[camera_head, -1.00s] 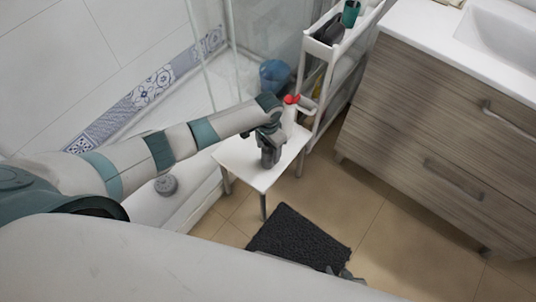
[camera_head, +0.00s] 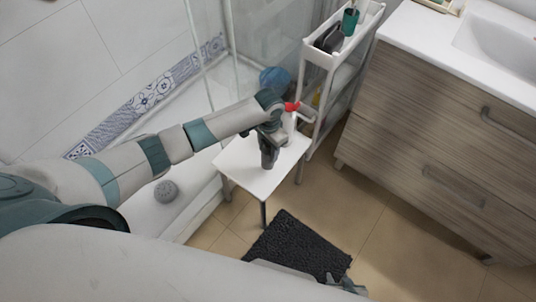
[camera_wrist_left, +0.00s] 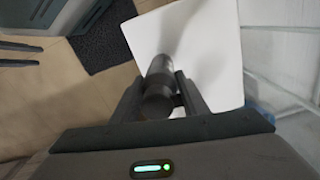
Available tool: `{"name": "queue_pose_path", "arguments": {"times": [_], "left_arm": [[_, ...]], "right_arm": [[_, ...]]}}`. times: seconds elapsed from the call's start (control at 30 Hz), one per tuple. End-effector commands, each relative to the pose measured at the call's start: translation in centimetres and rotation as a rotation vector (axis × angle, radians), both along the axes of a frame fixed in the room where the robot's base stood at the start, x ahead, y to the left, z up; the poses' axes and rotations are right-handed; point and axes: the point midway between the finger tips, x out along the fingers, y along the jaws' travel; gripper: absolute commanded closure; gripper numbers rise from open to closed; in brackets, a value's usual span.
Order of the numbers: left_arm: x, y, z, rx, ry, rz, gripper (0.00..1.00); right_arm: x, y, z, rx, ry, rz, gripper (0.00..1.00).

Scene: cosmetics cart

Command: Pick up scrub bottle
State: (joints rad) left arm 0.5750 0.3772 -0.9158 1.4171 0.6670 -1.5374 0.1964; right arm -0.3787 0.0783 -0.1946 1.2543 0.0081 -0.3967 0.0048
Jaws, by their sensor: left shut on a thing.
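A dark grey cylindrical bottle, which I take to be the scrub bottle (camera_head: 269,157), is upright at the small white table. My left gripper (camera_head: 267,138) is shut around it from above. In the left wrist view the dark bottle (camera_wrist_left: 158,85) lies between the two fingers of my left gripper (camera_wrist_left: 157,100), with the white tabletop beyond it. I cannot tell whether its base touches the tabletop. My right gripper (camera_head: 344,284) shows only partly at the bottom of the head view, near the dark mat; its fingers are unclear.
The white table (camera_head: 235,158) also bears a white bottle with a red top (camera_head: 292,106), close behind my left gripper. A white shelf cart (camera_head: 318,55) stands behind the table, and a wooden cabinet (camera_head: 420,130) is to the right. A dark mat (camera_head: 298,245) lies on the floor.

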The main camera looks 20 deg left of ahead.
Motion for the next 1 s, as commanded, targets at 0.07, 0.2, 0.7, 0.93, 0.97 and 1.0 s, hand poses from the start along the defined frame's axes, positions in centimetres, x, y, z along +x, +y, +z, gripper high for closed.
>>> {"name": "queue_pose_path", "arguments": {"times": [0.07, 0.2, 0.7, 0.93, 0.97, 1.0], "left_arm": [[-0.7, -2.0, 0.8, -0.007, 0.001, -0.008, 0.92], [-1.7, -4.5, 2.4, -0.007, 0.0, -0.007, 0.92], [-4.1, -10.5, 6.4, -0.003, 0.001, -0.003, 0.92], [-4.2, -10.8, 6.6, -0.002, 0.001, -0.003, 0.92], [-4.2, -10.8, 6.6, -0.002, 0.001, -0.003, 0.92], [-4.2, -10.8, 6.6, -0.002, 0.001, -0.003, 0.92]], "right_arm": [[0.0, 0.0, 0.0, 0.0, 0.0, 0.0, 0.61], [0.0, 0.0, -0.1, -0.001, 0.003, 0.0, 0.61], [-0.1, -0.1, -0.2, -0.003, 0.017, -0.001, 0.61], [-0.1, -0.1, -0.2, -0.003, 0.017, -0.002, 0.61], [-0.1, -0.1, -0.2, -0.003, 0.017, -0.002, 0.61], [-0.2, -0.1, -0.2, -0.004, 0.018, -0.002, 0.61]]}}
